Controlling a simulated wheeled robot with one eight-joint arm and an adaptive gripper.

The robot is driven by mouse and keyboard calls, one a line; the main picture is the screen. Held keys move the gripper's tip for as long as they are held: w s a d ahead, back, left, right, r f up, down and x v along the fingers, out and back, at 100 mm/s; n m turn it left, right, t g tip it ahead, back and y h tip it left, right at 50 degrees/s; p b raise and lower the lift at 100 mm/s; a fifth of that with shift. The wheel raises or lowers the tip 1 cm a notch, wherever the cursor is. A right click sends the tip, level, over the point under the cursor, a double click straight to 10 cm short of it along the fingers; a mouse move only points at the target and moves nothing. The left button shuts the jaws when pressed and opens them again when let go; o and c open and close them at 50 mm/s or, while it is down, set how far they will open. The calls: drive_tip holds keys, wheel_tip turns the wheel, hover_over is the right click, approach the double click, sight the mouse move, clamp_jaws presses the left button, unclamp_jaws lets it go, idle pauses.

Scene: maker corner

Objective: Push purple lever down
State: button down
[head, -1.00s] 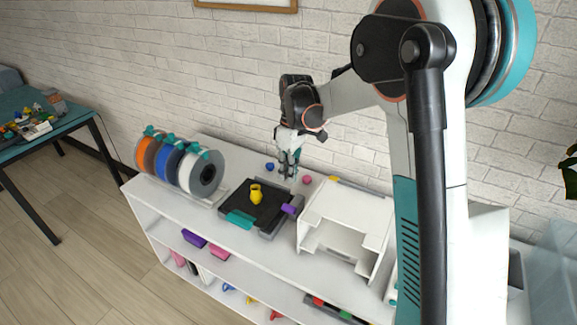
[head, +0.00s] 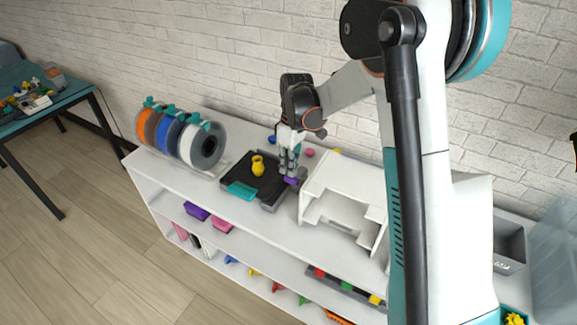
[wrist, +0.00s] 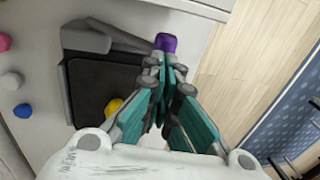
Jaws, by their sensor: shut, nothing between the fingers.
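The purple lever (head: 291,181) is at the right side of a dark print plate device (head: 236,177) on the white shelf top. In the wrist view the purple lever tip (wrist: 165,42) shows just beyond my fingertips, at the end of a grey arm. My gripper (head: 289,172) is shut with nothing in it, pointing down at the lever, its tips at or very close to it. I cannot tell whether they touch. The gripper also shows in the wrist view (wrist: 172,70). A yellow vase-shaped piece (head: 258,166) stands on the plate.
Filament spools (head: 185,138) stand to the left of the device. A white stepped box (head: 345,195) stands close on the right. Blue and pink knobs (head: 310,153) sit behind, near the brick wall. A lower shelf holds small coloured parts.

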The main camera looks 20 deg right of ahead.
drive_tip(key=shift+f, duration=0.1)
drive_tip(key=shift+s+a+f+t+h+b, duration=0.75)
drive_tip(key=shift+f+b, duration=0.5)
drive_tip(key=shift+f, duration=0.4)
drive_tip(key=shift+s+a+f+t+h+b, duration=0.6)
drive_tip(key=shift+s+a+f+b, duration=0.25)
drive_tip(key=shift+f+b, duration=0.6)
drive_tip(key=shift+s+a+f+t+h+b, duration=0.75)
drive_tip(key=shift+f+b, duration=0.3)
drive_tip(key=shift+f, duration=0.8)
drive_tip(key=shift+r, duration=0.15)
drive_tip(key=s+a+p+v, duration=0.1)
drive_tip(key=p+v, duration=0.5)
drive_tip(key=v, duration=0.9)
drive_tip(key=shift+s+a+f, duration=0.2)
drive_tip(key=shift+a+f, duration=0.05)
drive_tip(key=shift+f, duration=0.1)
